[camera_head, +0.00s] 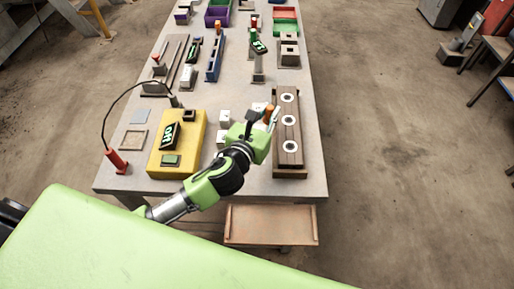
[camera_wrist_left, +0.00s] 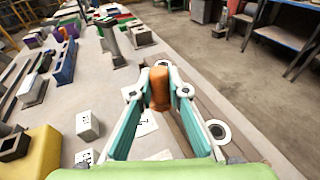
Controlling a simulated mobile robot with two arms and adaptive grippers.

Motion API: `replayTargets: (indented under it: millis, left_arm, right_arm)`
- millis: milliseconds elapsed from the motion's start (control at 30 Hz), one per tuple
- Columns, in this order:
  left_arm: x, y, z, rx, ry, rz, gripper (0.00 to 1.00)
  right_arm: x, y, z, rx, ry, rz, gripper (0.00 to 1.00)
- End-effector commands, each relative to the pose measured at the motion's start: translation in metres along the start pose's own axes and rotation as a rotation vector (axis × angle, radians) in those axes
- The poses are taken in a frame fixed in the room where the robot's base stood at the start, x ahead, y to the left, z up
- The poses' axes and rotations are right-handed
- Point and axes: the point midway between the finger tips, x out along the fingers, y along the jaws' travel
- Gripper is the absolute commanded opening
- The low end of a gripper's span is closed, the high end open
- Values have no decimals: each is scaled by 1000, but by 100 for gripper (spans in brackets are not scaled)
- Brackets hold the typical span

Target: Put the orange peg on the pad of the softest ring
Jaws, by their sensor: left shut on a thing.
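My left gripper (camera_head: 272,116) is shut on the orange peg (camera_wrist_left: 159,90), which stands upright between the fingertips in the left wrist view. In the head view the peg (camera_head: 268,109) shows small beside the left edge of the dark wooden board (camera_head: 277,163). The board carries three white rings with dark centres: far (camera_head: 288,98), middle (camera_head: 288,122) and near (camera_head: 289,147). One ring (camera_wrist_left: 218,131) shows right of the gripper in the wrist view. The peg's lower end is hard to make out. My right gripper is out of view.
White blocks (camera_wrist_left: 87,125) stand left of the gripper. A yellow box with a display (camera_head: 191,145) and a cabled red-handled probe (camera_head: 117,160) are at the near left. A green-screen stand (camera_head: 258,62) and several bins are farther back. The table's right edge is close to the board.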

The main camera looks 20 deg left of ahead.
Motion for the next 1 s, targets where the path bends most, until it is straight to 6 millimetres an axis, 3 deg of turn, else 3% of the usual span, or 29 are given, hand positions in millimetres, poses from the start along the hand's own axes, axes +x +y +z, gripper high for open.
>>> replayTargets:
  millis: [100,333,567,733,1000]
  left_arm:
    - [-22,2,-24,-3,8,1,1]
    - [-43,6,-65,-2,2,2,1]
    - [-52,8,-84,-1,2,1,1]
    - [-46,7,-106,-3,1,1,1]
    - [-45,7,-109,-1,-1,0,1]
  right_arm:
    - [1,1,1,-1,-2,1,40]
    - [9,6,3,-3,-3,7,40]
    - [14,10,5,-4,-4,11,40]
    - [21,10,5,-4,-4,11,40]
    - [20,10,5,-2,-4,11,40]
